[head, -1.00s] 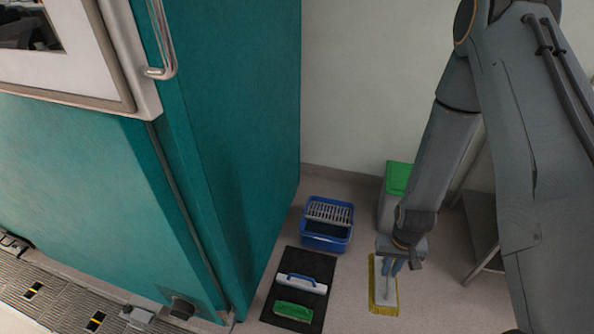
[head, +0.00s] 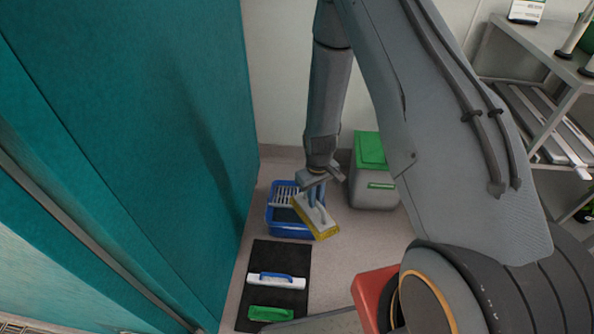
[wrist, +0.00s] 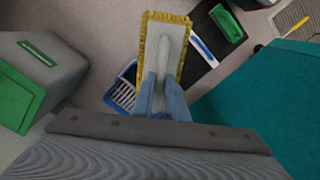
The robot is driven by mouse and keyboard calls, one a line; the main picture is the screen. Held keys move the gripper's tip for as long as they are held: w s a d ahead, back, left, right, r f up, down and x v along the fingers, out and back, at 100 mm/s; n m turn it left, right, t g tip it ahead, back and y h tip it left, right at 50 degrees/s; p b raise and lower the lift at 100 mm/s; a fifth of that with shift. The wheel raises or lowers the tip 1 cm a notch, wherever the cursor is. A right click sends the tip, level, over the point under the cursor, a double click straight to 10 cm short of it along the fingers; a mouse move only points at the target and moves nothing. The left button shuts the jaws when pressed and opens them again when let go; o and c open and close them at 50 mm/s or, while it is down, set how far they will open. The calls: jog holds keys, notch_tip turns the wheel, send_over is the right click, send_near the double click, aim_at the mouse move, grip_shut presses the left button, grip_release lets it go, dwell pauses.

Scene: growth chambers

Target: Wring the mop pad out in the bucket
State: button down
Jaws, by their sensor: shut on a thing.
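The mop pad (head: 325,231) has a yellow fringe and a pale backing with a handle. My gripper (head: 314,197) is shut on its handle and holds it tilted at the right side of the bucket. The blue bucket (head: 289,232) stands on the floor with a grey wringer grate (head: 283,196) across its back part. In the wrist view the mop pad (wrist: 163,50) extends ahead of my gripper (wrist: 163,88), and part of the bucket (wrist: 123,91) shows beside it. I cannot tell whether the pad touches the bucket's rim.
A black mat (head: 272,294) in front of the bucket holds a blue-handled white tool (head: 277,281) and a green brush (head: 270,313). A grey bin with a green lid (head: 371,152) stands to the right. A teal cabinet (head: 130,130) rises at the left.

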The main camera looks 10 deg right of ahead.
jog(key=w+f+n+b, duration=0.4)
jog(key=w+b, duration=0.5)
jog(key=w+f+n+b, duration=0.3)
jog(key=w+f+b, duration=0.1)
jog(key=w+b, duration=0.55)
jog(key=w+f+n+b, duration=0.4)
jog(key=w+b, duration=0.4)
jog(key=w, duration=0.1)
notch_tip(320, 180, down, 12)
jog(key=b, duration=0.5)
jog(key=shift+w+r+b, duration=0.15)
jog(key=shift+w+b, duration=0.05)
jog(key=shift+b, duration=0.2)
jog(key=shift+d+f, duration=0.1)
jog(key=shift+f, duration=0.3)
jog(key=shift+s+f, duration=0.1)
jog(key=shift+f, duration=0.05)
dwell(0.9)
jog(key=shift+p, duration=0.6)
dwell(1.8)
